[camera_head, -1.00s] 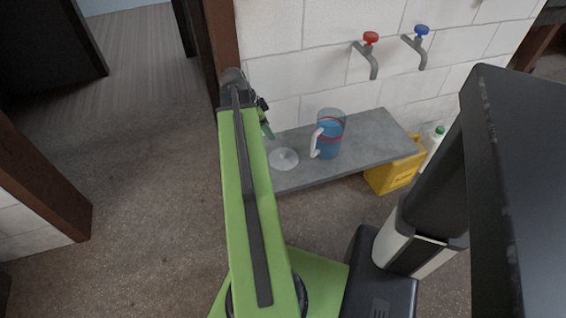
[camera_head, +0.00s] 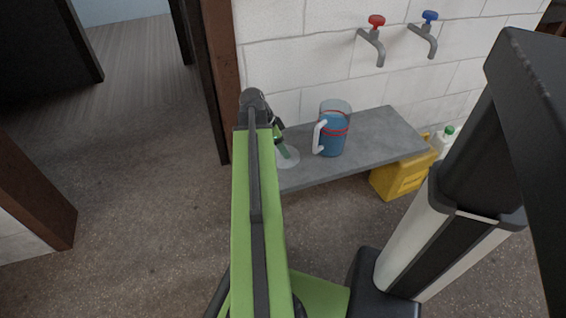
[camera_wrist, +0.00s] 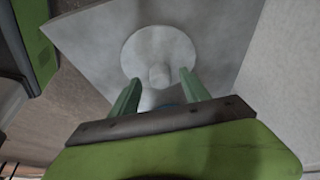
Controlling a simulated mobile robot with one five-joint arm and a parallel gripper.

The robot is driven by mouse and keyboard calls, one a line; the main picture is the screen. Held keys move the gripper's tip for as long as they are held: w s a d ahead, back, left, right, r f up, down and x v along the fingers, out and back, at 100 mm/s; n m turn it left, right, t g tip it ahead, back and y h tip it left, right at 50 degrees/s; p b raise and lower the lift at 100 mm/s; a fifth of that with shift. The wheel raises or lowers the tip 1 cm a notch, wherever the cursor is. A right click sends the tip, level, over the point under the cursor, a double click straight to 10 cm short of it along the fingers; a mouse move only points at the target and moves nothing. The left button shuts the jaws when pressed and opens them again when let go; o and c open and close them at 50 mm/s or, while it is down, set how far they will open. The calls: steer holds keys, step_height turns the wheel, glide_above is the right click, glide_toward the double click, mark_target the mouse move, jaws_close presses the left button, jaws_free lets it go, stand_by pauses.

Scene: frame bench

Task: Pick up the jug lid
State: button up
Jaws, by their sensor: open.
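The jug lid is a pale, translucent round disc (camera_head: 289,160) lying on the grey shelf (camera_head: 380,145), left of the jug. In the wrist view the lid (camera_wrist: 150,50) has a raised knob at its centre. My gripper (camera_wrist: 155,88) is open, with its two green fingers on either side below the knob and nothing held. In the head view my gripper (camera_head: 284,152) is over the lid and hides part of it. I cannot tell whether the fingers touch the lid. The clear jug (camera_head: 333,130) with blue contents, red bands and a white handle stands upright on the shelf.
A red-handled tap (camera_head: 374,40) and a blue-handled tap (camera_head: 427,35) stick out of the white block wall above the shelf. A yellow container (camera_head: 402,178) and a white bottle with a green cap (camera_head: 445,142) stand beside the shelf's right end. A brown post rises at left.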

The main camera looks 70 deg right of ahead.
steer(key=shift+b+x, duration=0.3)
steer(key=shift+x, duration=0.75)
steer(key=shift+r, duration=0.1)
jaws_close()
steer(key=shift+r, duration=0.1)
